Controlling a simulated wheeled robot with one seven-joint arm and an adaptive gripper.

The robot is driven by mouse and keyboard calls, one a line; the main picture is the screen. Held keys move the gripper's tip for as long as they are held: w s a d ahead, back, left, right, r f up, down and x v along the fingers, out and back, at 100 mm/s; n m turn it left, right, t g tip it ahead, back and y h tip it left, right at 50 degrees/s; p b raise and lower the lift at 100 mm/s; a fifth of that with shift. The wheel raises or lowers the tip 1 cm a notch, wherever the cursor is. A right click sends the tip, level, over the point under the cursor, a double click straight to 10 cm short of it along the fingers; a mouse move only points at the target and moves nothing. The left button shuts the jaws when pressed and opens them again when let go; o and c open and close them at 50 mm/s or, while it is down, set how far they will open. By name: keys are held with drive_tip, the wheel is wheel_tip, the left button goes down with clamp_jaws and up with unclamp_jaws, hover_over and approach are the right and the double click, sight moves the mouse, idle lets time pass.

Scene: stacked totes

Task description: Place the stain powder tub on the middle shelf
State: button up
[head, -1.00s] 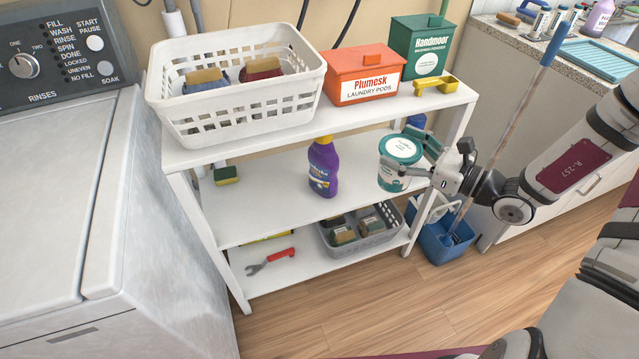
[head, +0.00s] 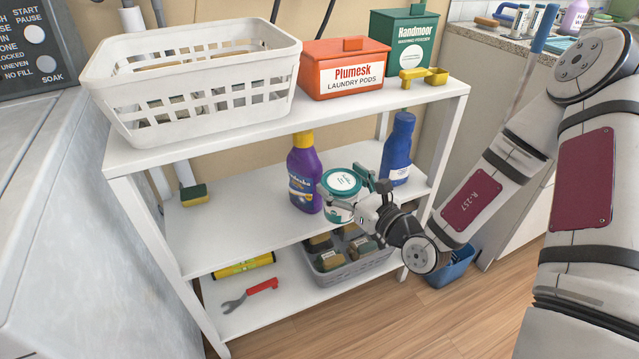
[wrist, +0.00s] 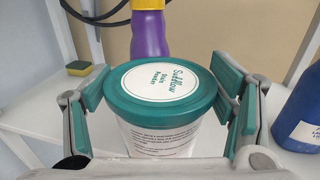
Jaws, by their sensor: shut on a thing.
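The stain powder tub (head: 341,184) is white with a teal lid and a round white label. It is upright at the front of the middle shelf (head: 237,222), between a purple bottle and a blue bottle. My gripper (head: 352,197) is shut around the tub from the front right. In the wrist view the tub (wrist: 160,100) stands between the two teal-padded fingers, its lid (wrist: 160,82) facing up.
The purple bottle (head: 304,173) stands close to the tub's left, and the blue bottle (head: 398,149) to its right. A sponge (head: 194,194) lies at the shelf's left end; the left part is mostly clear. The top shelf (head: 345,113) hangs above. A grey basket (head: 345,268) sits below.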

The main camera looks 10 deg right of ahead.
drive_tip(key=w+d+f+b, duration=0.2)
drive_tip(key=w+d+b, duration=0.1)
drive_tip(key=w, duration=0.3)
drive_tip(key=w+d+f+b, duration=0.2)
drive_tip(key=w+d+b, duration=0.1)
drive_tip(key=w, duration=0.4)
drive_tip(key=shift+w+d+f, duration=0.3)
drive_tip(key=shift+d+f, duration=0.05)
drive_tip(key=shift+d, duration=0.1)
drive_tip(key=shift+f, duration=0.1)
drive_tip(key=shift+f, duration=0.15)
drive_tip(key=o, duration=1.6)
